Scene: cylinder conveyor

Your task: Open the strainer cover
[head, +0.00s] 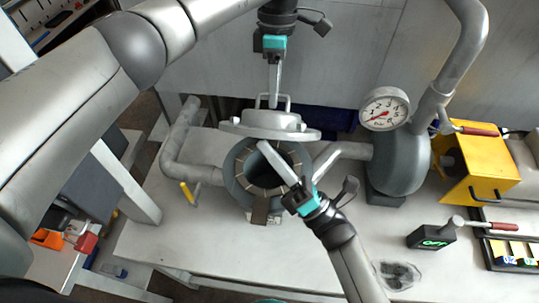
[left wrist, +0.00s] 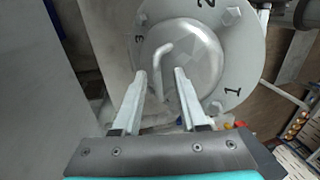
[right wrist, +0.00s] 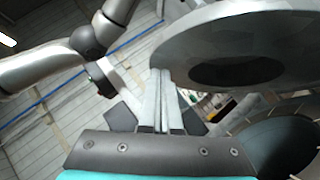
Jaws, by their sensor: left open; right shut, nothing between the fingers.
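The grey strainer cover (head: 262,131) stands tilted up at the back of the round strainer body (head: 232,175), whose dark mouth shows open. Its bent handle (left wrist: 165,55) and numbered bolts show in the left wrist view. My left gripper (head: 273,103) comes down from above at the handle with fingers apart; the handle appears between or just beyond the tips, and contact is unclear. My right gripper (head: 263,147) is shut and empty, its tips over the mouth near the cover's lower side. The cover's underside (right wrist: 185,58) is beside its fingers in the right wrist view.
A pressure gauge (head: 385,109) and a thick pipe (head: 400,160) stand right of the strainer. A yellow box (head: 482,165) and a dark block with a green display (head: 432,236) are further right. A yellow-handled valve (head: 188,193) is at left. The front bench (head: 200,250) is mostly clear.

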